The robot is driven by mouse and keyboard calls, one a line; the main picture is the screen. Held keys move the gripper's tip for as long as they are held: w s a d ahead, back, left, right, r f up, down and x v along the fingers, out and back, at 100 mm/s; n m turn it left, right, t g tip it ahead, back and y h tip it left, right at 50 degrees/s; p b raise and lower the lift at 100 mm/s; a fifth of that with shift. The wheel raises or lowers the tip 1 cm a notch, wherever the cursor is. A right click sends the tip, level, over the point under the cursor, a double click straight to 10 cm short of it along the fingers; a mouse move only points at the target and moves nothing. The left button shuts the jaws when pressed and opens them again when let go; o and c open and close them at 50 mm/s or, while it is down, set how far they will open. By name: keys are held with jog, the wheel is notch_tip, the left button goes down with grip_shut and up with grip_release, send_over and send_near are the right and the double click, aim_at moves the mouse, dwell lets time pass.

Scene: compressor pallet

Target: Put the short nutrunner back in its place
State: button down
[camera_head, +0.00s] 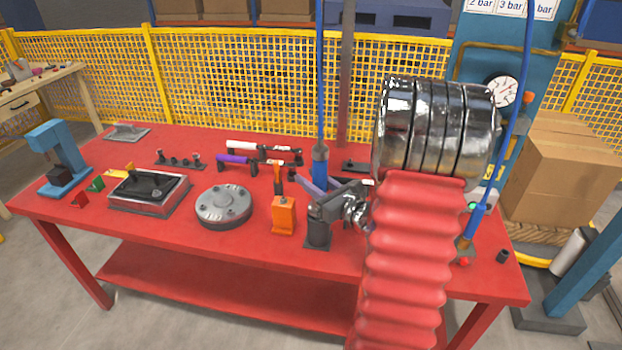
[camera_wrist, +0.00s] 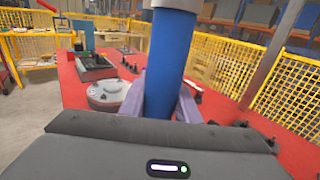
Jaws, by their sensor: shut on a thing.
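The tool in my grip, which I take for the short nutrunner, has a blue body (camera_head: 319,174) and hangs upright from a blue hose in the head view. It fills the middle of the wrist view as a blue cylinder (camera_wrist: 168,65) with a pale top. My gripper (camera_head: 320,186) is shut around this blue body, with purple fingers on both sides, also seen in the wrist view (camera_wrist: 162,102). The tool's lower end is hidden behind my gripper.
On the red table (camera_head: 160,222) stand an orange block (camera_head: 284,216), a round grey flange (camera_head: 223,205), a grey tray (camera_head: 148,192) and a blue press (camera_head: 58,155). White and purple bars (camera_head: 240,160) lie behind. A second blue tool (camera_head: 474,222) hangs at right.

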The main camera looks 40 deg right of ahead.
jog(key=shift+f, duration=0.8)
dwell(0.6)
jog(key=c, duration=1.3)
grip_release()
jog(key=shift+o, duration=0.2)
jog(key=shift+f, duration=0.15)
jog(key=shift+s, duration=0.15)
jog(key=s, duration=1.3)
jog(key=shift+s+r, duration=0.25)
